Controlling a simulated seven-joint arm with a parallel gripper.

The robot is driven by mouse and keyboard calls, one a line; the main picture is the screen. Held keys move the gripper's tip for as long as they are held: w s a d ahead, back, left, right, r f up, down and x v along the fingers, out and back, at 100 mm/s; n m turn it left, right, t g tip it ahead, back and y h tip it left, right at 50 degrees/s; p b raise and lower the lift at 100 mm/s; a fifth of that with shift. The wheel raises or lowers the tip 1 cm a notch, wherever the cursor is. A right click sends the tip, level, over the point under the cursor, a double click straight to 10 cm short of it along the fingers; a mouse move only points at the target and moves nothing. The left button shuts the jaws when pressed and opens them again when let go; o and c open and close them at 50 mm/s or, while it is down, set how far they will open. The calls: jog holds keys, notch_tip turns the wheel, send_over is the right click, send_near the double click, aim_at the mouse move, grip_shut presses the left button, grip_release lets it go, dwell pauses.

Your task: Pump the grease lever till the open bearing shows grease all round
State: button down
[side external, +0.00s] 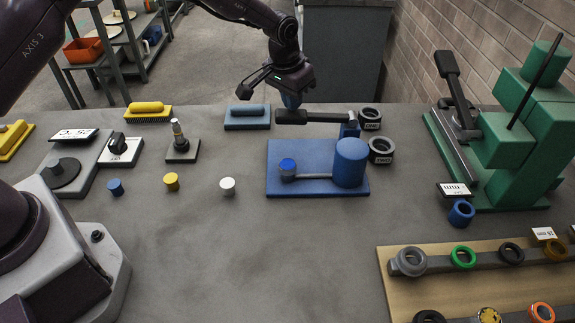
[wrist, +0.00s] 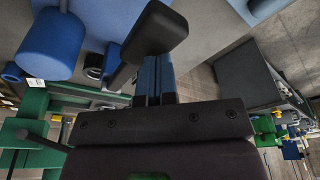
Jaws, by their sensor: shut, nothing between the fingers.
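The grease pump is a blue base plate (side external: 320,185) with an upright blue cylinder (side external: 350,162). A thin pipe runs from the cylinder to a small round fitting with a blue top (side external: 287,167); I cannot tell whether this is the open bearing, and no ring of grease is discernible. The lever has a black handle (side external: 292,117) and lies roughly level, pointing left. The handle also shows in the wrist view (wrist: 155,30). My gripper (side external: 291,102) is shut and empty, with its blue fingertips (wrist: 155,75) close to the handle's end; I cannot tell whether they touch.
Two dark labelled rings (side external: 381,150) (side external: 370,118) stand right of the pump. A green press (side external: 520,140) is further right, and a ring rack (side external: 470,260) is at front right. The front middle of the table is clear.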

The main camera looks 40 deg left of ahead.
jog(key=shift+r, duration=2.65)
jog(key=c, duration=1.8)
grip_release()
notch_tip(320, 180, up, 6)
jog(key=s, duration=0.2)
jog(key=shift+w+f, duration=0.35)
jog(key=shift+f, duration=1)
jog(key=shift+w+f, duration=0.3)
jog(key=shift+f, duration=1.05)
jog(key=shift+w+f, duration=0.35)
jog(key=shift+f, duration=1)
grip_shut()
